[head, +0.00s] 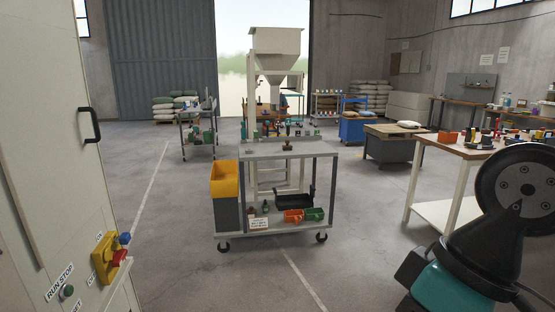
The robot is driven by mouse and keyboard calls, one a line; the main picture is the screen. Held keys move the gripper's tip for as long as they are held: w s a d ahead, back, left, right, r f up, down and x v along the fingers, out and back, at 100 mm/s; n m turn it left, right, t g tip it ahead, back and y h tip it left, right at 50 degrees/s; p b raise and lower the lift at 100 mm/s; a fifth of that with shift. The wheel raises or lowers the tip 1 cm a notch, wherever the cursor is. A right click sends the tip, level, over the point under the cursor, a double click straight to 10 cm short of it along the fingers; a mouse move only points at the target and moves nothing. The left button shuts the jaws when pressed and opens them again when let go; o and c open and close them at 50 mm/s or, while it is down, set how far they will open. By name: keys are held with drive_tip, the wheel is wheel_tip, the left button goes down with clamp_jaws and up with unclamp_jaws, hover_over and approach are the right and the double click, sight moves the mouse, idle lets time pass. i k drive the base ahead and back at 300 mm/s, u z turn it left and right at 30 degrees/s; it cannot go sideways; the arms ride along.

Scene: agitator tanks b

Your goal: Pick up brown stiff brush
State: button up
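I cannot make out a brown stiff brush for certain. A small dark brown item (288,147) stands on the top of the grey wheeled cart (317,153) in the middle of the head view. It is too small to tell whether it is the brush. Many small items crowd the wooden-topped workbench (438,148) at the right, and I cannot tell them apart well. My arm shows at the lower right, partly in front of that bench. The fingers of my gripper are not in view.
A grey bin with a yellow top (224,182) hangs on the cart's left side. Orange (293,216) and green (314,214) bins sit on its lower shelf. A pale cabinet (45,150) stands close at left. The floor before the cart is clear.

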sight(287, 147)
drive_tip(key=i, duration=1.5)
drive_tip(key=u, duration=0.2)
drive_tip(key=i, duration=2.1)
drive_tip(key=u, duration=0.35)
drive_tip(key=i, duration=1.05)
drive_tip(key=u, duration=0.1)
